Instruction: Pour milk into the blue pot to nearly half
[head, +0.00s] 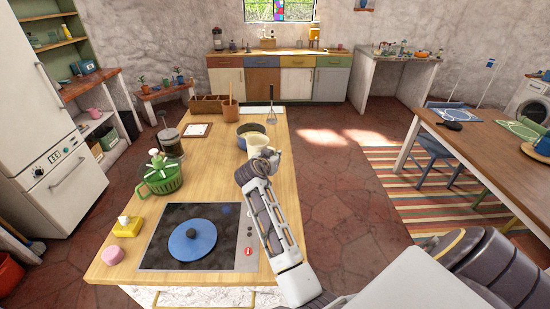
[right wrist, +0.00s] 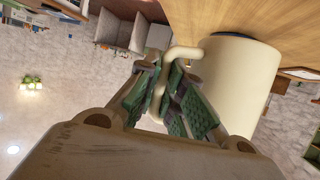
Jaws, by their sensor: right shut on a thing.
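The blue pot (head: 243,141) stands on the wooden counter, its near right side hidden behind a cream jug (head: 257,141). My right gripper (head: 266,158) is shut on the jug's handle and holds the jug at the pot's near right edge. The jug looks about upright; whether it touches the pot, and what is inside either, I cannot tell. In the right wrist view the green-padded fingers (right wrist: 168,92) close around the handle, with the jug's body (right wrist: 238,85) to the right. My left gripper is not in view.
A blue lid (head: 192,240) lies on the black cooktop (head: 155,253). A green spinner (head: 161,178), a French press (head: 169,143) and a yellow dish (head: 123,229) line the left side. A whisk (head: 271,115) and a wooden box (head: 208,105) are at the far end.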

